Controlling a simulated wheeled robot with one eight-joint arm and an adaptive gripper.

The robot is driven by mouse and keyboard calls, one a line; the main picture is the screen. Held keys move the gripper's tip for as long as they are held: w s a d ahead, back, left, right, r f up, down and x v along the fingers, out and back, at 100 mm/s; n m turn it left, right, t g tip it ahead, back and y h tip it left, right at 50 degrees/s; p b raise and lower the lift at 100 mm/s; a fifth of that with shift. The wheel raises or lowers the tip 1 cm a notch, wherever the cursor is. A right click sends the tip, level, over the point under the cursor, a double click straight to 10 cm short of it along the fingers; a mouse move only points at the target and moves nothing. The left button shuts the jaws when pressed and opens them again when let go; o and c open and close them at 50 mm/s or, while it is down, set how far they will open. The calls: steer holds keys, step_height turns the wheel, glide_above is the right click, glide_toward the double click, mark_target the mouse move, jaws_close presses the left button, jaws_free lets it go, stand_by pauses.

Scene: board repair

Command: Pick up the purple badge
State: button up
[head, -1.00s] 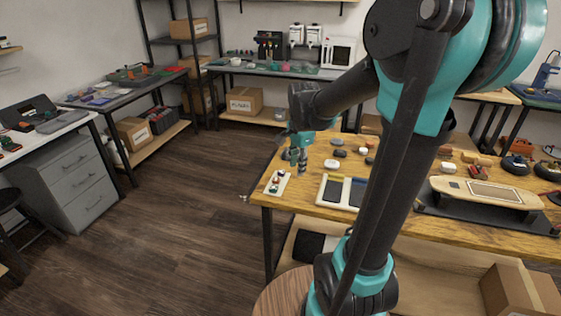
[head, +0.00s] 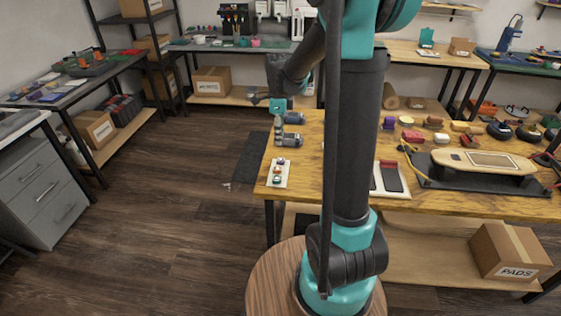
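My gripper (head: 282,137) hangs below the teal end of my arm, over the left end of the wooden worktable (head: 262,181). It is small and seen from afar, so I cannot tell if its fingers are open or shut. A small purple-blue thing (head: 389,123) stands on the same table, to the right of my arm. A flat purple thing (head: 50,97) lies on the left bench. I cannot tell whether either is the purple badge. A pale strip (head: 278,173) with several small coloured pieces lies on the worktable just in front of my gripper.
My upright arm hides the worktable's middle. A wooden board on a black stand (head: 484,160), a tray with dark and red pads (head: 391,179) and several small parts lie to the right. A box marked PADS (head: 508,249) sits below. The floor at left is clear.

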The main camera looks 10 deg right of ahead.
glide_above(281, 159)
steer(key=f, duration=0.4)
steer(key=shift+w+a+f, duration=0.1)
steer(key=shift+a+f, duration=0.2)
steer(key=shift+f, duration=0.05)
steer(key=shift+d+f, duration=0.15)
steer(key=shift+f, duration=1.25)
steer(key=shift+d+f, duration=0.1)
steer(key=shift+f, duration=1.25)
steer(key=shift+c, duration=0.6)
steer(key=c, duration=0.3)
